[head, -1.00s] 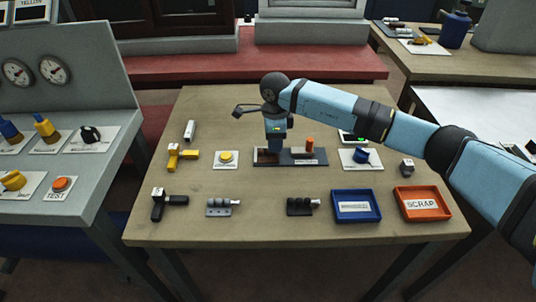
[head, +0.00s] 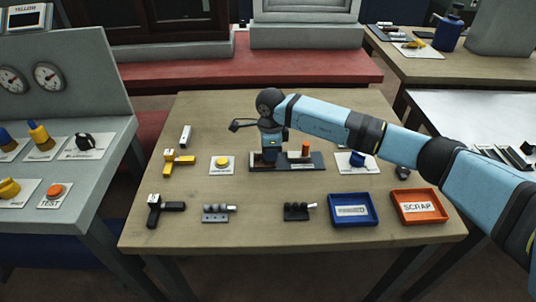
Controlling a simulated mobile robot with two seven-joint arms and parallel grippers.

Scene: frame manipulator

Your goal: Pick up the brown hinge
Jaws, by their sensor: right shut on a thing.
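My right gripper (head: 270,155) points straight down over the left part of a dark fixture (head: 287,167) on the wooden table. It is shut on a small brown piece (head: 257,158), which looks like the brown hinge. The fingers and my arm hide most of that piece, and I cannot tell whether it still touches the fixture. An orange-brown cylinder (head: 305,149) stands upright at the right part of the same fixture. My left gripper is not in view.
A yellow button (head: 222,164) and a yellow T-shaped part (head: 179,161) lie left of the fixture. A blue knob (head: 357,159) is to its right. In front are a blue tray (head: 374,219), an orange scrap tray (head: 440,215) and a dark block (head: 296,212).

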